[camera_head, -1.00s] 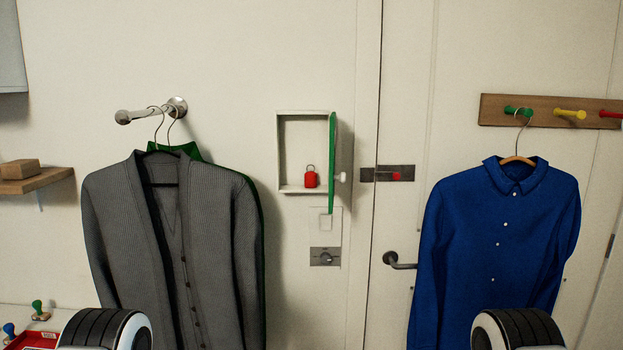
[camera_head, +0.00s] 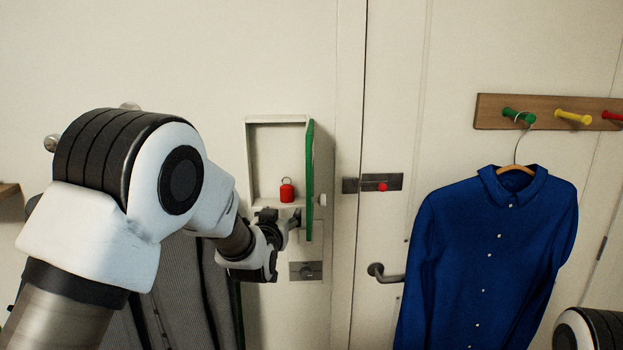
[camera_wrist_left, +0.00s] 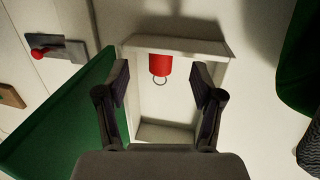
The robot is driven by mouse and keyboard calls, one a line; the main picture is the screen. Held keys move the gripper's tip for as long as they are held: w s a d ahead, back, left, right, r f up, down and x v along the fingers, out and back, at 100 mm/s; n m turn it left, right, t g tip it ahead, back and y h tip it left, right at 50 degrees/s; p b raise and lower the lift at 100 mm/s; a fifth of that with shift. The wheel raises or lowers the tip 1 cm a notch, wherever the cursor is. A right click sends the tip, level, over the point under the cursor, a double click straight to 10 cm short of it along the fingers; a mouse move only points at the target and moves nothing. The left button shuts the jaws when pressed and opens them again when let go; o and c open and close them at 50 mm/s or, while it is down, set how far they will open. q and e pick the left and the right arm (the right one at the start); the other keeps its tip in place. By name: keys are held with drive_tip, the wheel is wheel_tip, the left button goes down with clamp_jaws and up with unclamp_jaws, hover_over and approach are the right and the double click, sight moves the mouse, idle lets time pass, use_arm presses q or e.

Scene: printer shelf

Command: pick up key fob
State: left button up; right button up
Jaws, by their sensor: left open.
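The red key fob (camera_head: 287,191) with a thin metal ring on top stands on the floor of a small white wall box (camera_head: 250,165). The box's green door (camera_head: 310,180) is swung open on its right side. My left gripper (camera_head: 280,218) is just below and in front of the box opening. In the left wrist view the picture is turned over, and the fob (camera_wrist_left: 159,66) lies beyond and between the two open fingers (camera_wrist_left: 162,88), with nothing held. The fob is not visibly touched. My right gripper is not in view.
The open green door (camera_wrist_left: 60,120) stands close beside my left gripper. A grey cardigan (camera_head: 185,290) hangs behind my left arm. A blue shirt (camera_head: 490,260) hangs at the right, past a door handle (camera_head: 385,274).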

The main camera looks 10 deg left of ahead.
sight(286, 189)
use_arm(q)
drive_tip(key=w+r+p, duration=0.1)
drive_tip(key=w+p, duration=0.1)
drive_tip(key=w+r+p, duration=0.1)
drive_tip(key=w, duration=0.1)
drive_tip(key=w+r+p, duration=0.2)
drive_tip(key=shift+w+a+p, duration=0.3)
drive_tip(key=shift+w, duration=0.1)
drive_tip(key=shift+w+f, duration=0.2)
drive_tip(key=shift+s, duration=0.2)
drive_tip(key=c, duration=1)
